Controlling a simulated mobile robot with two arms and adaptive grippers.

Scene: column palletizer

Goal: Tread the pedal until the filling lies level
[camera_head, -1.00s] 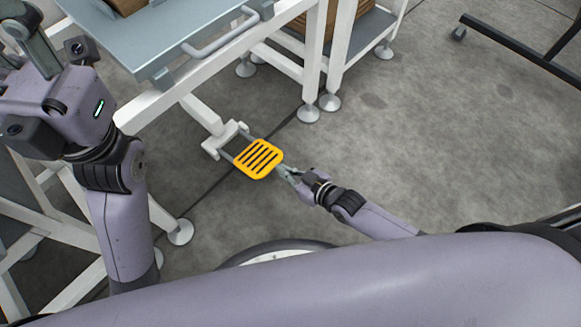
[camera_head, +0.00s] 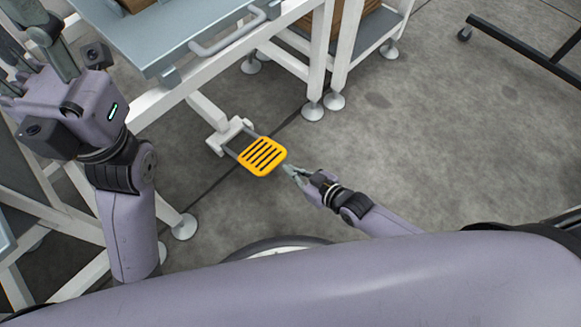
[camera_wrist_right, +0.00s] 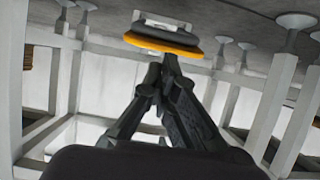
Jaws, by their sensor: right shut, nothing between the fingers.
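The pedal is a slotted orange plate (camera_head: 262,156) low under the grey-topped table (camera_head: 165,45), on two bars from a white bracket. In the right wrist view its orange edge (camera_wrist_right: 165,43) lies just beyond the fingertips. My right gripper (camera_head: 287,169) is shut and empty, close beside the pedal's near right edge. It also shows shut in the right wrist view (camera_wrist_right: 163,62). I cannot tell whether it touches the pedal. My left gripper (camera_head: 22,28) is raised at the upper left, its fingertips cut off by the frame. No filling is recognisable.
White table legs with round feet (camera_head: 313,111) stand behind the pedal. A grey handle (camera_head: 228,34) sticks out from the table's edge. A dark stand (camera_head: 520,48) is at the upper right. The floor right of the pedal is clear.

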